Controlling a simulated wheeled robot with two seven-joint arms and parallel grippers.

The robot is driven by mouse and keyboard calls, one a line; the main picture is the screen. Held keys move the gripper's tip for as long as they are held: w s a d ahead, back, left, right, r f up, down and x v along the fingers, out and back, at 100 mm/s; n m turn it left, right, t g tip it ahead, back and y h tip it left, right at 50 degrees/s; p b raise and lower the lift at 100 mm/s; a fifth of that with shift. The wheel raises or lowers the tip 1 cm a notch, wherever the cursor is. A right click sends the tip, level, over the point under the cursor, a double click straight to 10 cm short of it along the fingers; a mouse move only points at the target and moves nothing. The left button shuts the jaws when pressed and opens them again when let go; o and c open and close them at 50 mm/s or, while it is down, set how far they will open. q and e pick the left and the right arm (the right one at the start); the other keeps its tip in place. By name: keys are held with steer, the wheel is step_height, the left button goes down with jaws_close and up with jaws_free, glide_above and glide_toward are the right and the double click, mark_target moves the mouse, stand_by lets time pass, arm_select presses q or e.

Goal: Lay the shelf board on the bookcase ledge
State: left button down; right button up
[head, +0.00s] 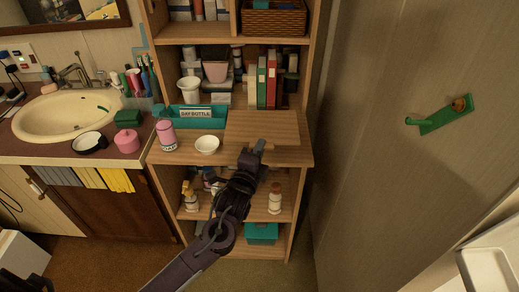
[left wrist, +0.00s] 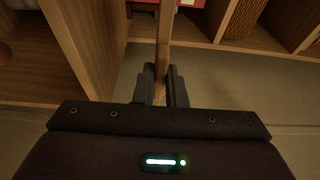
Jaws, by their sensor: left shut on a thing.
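The shelf board (head: 262,126) is a flat, light wooden panel over the right half of the bookcase ledge (head: 225,156). It looks roughly level; I cannot tell whether it touches the ledge. My left gripper (head: 255,151) is shut on its front edge, reaching up from below and in front. In the left wrist view, the fingers (left wrist: 163,85) clamp the board (left wrist: 164,38), seen edge-on as a narrow wooden strip.
A white bowl (head: 207,144), a pink bottle (head: 166,135) and a teal tray (head: 199,117) stand on the ledge left of the board. Red and green binders (head: 266,80) stand on the shelf behind. A wall closes the right side; a sink counter lies left.

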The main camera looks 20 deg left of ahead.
arm_select(q)
step_height(320, 180, down, 8)
steer(key=b, duration=0.4)
steer(key=shift+f, duration=0.2)
steer(key=shift+f+b, duration=0.3)
stand_by(1.1)
steer(key=shift+s+f, duration=0.1)
steer(key=shift+f, duration=0.15)
stand_by(1.0)
steer(key=c, duration=1.5)
jaws_free()
steer(key=shift+o, duration=0.5)
steer(key=shift+r, duration=0.1)
steer(key=shift+s+p, duration=0.1)
steer(key=shift+p, duration=0.25)
